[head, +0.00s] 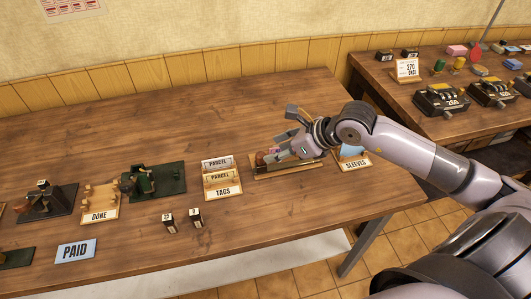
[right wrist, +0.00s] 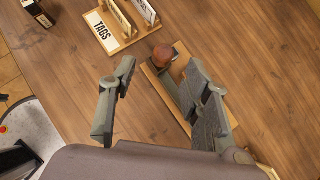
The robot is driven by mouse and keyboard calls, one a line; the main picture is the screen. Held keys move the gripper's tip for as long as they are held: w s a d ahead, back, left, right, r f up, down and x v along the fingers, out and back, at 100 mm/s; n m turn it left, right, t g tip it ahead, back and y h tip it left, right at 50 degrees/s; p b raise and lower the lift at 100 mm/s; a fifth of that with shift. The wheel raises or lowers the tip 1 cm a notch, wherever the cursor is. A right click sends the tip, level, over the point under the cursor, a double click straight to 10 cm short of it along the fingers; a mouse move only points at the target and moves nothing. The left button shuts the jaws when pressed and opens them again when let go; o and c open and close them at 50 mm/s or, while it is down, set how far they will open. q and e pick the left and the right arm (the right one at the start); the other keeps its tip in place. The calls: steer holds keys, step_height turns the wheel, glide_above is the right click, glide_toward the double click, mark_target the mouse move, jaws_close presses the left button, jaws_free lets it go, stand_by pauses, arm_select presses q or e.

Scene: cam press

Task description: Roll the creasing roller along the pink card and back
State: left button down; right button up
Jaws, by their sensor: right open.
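A wooden creasing board (head: 287,173) lies near the table's right end, mostly under my right gripper (head: 287,132). A reddish-brown round knob (right wrist: 163,54), apparently the roller's handle, stands at the board's left end; it also shows in the head view (head: 260,159). A small patch of pink, perhaps the card, shows beside the gripper in the head view; the rest is hidden. In the right wrist view my right gripper (right wrist: 160,95) is open, its fingers wide apart, with one finger over the board (right wrist: 152,76). The knob is beyond the fingertips, not gripped. My left gripper is not in view.
A TAGS stand (head: 222,180) is left of the board, and a SLEEVES stand (head: 354,160) is close on its right. Green presses (head: 155,181), a DONE rack (head: 100,205) and small stamps stand farther left. The table's back middle is clear.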

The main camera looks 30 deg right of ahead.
steer(key=shift+v, duration=1.55)
steer(key=shift+a+r, duration=0.1)
steer(key=g+h+b, duration=0.2)
steer(key=g+b, duration=0.2)
glide_toward(262, 154)
steer(key=p+x, duration=0.1)
steer(key=x, duration=0.9)
steer(key=shift+w+a+f+p, duration=0.15)
steer(key=shift+f+p, duration=0.15)
steer(key=shift+p, duration=0.1)
steer(key=shift+c, duration=0.4)
jaws_close()
